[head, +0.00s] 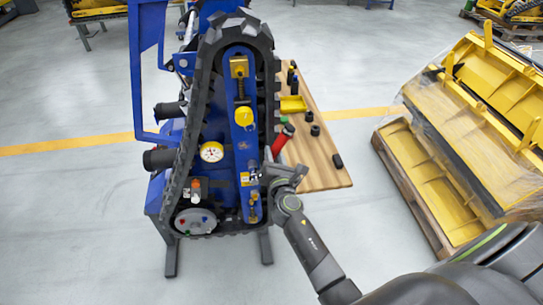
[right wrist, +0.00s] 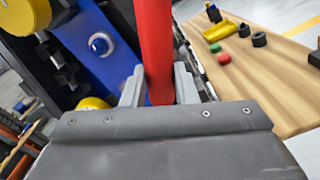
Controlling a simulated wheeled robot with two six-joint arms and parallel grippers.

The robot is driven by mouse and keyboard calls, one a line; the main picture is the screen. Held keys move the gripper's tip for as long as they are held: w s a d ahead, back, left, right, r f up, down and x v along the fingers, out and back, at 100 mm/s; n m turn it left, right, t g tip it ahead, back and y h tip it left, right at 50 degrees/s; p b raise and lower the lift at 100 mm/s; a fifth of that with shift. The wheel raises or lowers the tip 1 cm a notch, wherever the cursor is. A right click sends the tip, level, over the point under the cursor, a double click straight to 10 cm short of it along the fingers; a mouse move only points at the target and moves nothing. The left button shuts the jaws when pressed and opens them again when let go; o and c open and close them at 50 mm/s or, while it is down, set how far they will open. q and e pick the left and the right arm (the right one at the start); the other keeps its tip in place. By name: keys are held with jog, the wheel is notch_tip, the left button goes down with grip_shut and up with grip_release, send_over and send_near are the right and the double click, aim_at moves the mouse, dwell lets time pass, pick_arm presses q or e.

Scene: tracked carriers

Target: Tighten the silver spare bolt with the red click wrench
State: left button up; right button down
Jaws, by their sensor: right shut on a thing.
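The red click wrench (head: 281,143) is a red rod with a dark end, slanting up from my right gripper (head: 274,170) beside the tracked carrier. In the right wrist view, my right gripper (right wrist: 159,92) is shut on its red shaft (right wrist: 154,45). The wrench's working end is hidden. A silver round bolt head (right wrist: 100,44) sits on the carrier's blue plate, left of the wrench and apart from the visible shaft. I cannot tell whether it is the spare bolt. My left gripper is not in view.
The blue carrier (head: 221,138) with its black track stands upright close to my right gripper. A wooden table (head: 318,165) behind it bears a yellow tray (head: 292,105) and small dark parts. Yellow metal parts on a pallet (head: 420,178) stand at right. Floor at left is clear.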

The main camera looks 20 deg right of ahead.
jog(key=shift+d, duration=0.1)
dwell(0.3)
jog(key=shift+s+d+f+m+b, duration=0.15)
jog(key=shift+d+f+m+b, duration=0.15)
jog(key=shift+d+m+b, duration=0.3)
jog(key=shift+f, duration=0.1)
jog(key=shift+s+d+f+m+b, duration=0.15)
jog(key=shift+d+f+m+b, duration=0.2)
jog(key=shift+m, duration=0.35)
jog(key=shift+s+d+f+m+b, duration=0.15)
jog(key=shift+d+f+m+b, duration=0.3)
jog(key=shift+b, duration=0.2)
